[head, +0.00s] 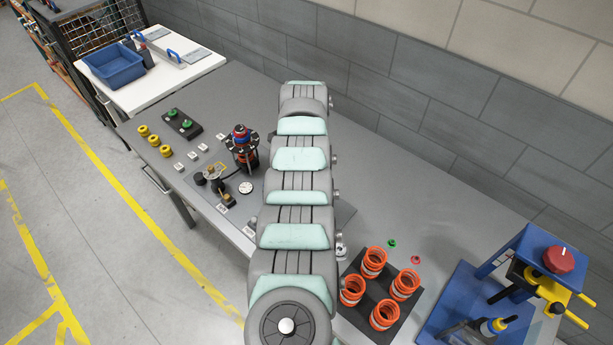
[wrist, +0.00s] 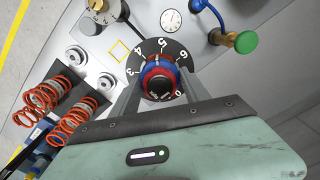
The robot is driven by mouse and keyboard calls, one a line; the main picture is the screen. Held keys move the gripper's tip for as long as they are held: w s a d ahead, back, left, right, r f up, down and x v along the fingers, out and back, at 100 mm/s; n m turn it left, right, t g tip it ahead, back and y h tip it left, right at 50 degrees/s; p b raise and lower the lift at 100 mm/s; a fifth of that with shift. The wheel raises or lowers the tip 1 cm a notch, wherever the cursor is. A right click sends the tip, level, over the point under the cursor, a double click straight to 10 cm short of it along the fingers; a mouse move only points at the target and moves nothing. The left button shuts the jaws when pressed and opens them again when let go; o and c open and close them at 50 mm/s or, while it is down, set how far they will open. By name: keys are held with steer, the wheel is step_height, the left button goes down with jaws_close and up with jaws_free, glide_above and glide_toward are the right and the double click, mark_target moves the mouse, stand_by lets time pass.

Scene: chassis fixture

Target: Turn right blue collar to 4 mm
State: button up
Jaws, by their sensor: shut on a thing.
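In the wrist view, a blue collar (wrist: 147,75) with red parts and a black centre sits inside a dark dial ring (wrist: 178,51) with white numbers. The figures 3, 4, 5 and 6 show along its far side. My gripper (wrist: 158,92) is shut on the collar, one grey finger on each side. I cannot clearly tell which number the collar's mark points to. In the head view, my arm hides my gripper and this collar. Another blue and red top (head: 240,132) stands on a black frame left of my arm.
Orange springs in a black holder (head: 345,312) stand right of my arm; springs (wrist: 75,120) also show at the wrist view's left. A blue press (head: 530,250) stands at the far right.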

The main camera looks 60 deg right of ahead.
steer(key=n, duration=0.5)
steer(key=shift+n, duration=0.4)
steer(key=o, duration=1.3)
steer(key=shift+o, duration=0.2)
steer(key=shift+r, duration=0.1)
step_height(320, 180, up, 7)
steer(key=shift+f+p, duration=0.1)
steer(key=shift+p, duration=0.6)
